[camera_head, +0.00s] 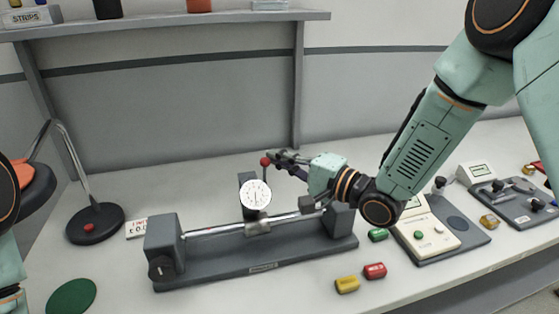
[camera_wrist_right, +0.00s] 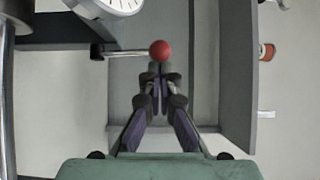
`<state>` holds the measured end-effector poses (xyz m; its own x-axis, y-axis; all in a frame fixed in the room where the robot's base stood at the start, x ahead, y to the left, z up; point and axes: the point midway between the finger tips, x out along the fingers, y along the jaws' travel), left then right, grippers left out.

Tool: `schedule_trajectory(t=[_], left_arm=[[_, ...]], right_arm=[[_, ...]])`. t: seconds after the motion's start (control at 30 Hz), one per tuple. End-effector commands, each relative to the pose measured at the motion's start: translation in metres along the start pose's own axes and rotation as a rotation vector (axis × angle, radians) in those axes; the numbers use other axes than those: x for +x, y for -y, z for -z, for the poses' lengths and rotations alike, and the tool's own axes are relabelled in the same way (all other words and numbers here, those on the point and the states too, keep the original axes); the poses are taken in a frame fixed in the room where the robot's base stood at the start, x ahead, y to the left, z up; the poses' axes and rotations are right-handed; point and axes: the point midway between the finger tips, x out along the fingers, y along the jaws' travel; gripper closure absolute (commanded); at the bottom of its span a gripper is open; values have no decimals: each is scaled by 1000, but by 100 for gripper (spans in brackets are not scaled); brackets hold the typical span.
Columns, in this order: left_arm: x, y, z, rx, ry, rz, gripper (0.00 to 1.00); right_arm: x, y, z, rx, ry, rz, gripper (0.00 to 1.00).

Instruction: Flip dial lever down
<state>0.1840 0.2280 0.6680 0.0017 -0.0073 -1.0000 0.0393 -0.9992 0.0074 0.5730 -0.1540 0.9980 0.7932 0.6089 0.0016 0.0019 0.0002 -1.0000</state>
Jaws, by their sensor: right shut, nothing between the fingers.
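The dial gauge (camera_head: 256,195) has a round white face and stands on the grey bench fixture (camera_head: 290,255), above a horizontal metal rod. Its lever ends in a red ball (camera_head: 265,161) beside the top of the dial. My right gripper (camera_head: 274,158) is shut with its fingertips at the red ball. In the right wrist view the red ball (camera_wrist_right: 160,50) sits just beyond the closed fingertips (camera_wrist_right: 160,68), and the lever rod runs left from it towards the dial (camera_wrist_right: 122,4). Whether the tips touch the ball is unclear. My left gripper is not in view.
Red, yellow and green blocks (camera_head: 374,271) lie in front of the fixture at right. Instruments with small screens (camera_head: 428,232) stand further right. A round black stand (camera_head: 95,225) with a bent rod is at left. A shelf (camera_head: 165,24) runs behind.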

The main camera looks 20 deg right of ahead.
Motion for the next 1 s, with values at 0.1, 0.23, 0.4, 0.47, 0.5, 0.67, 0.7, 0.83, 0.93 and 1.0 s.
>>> schedule_trajectory(t=[0.1,0.23,0.4,0.47,0.5,0.67,0.7,0.83,0.93,1.0], left_arm=[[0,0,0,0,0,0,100],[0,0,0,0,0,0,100],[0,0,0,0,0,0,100],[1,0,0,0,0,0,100],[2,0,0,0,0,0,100],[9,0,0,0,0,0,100],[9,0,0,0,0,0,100],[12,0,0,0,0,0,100],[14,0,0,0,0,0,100],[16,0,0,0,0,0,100]], right_arm=[[-1,0,-3,0,-1,0,100],[-1,0,-3,0,-1,0,100],[-1,0,-3,-1,-1,1,100],[-2,0,-3,-3,-1,3,100],[-2,-1,-3,-6,-1,7,100],[-4,-3,-5,-30,-1,38,100],[-4,-3,-5,-34,-1,43,100],[-5,-3,-6,-45,-1,58,100],[-5,-3,-6,-55,-1,71,100],[-6,-3,-6,-63,-1,82,100]])
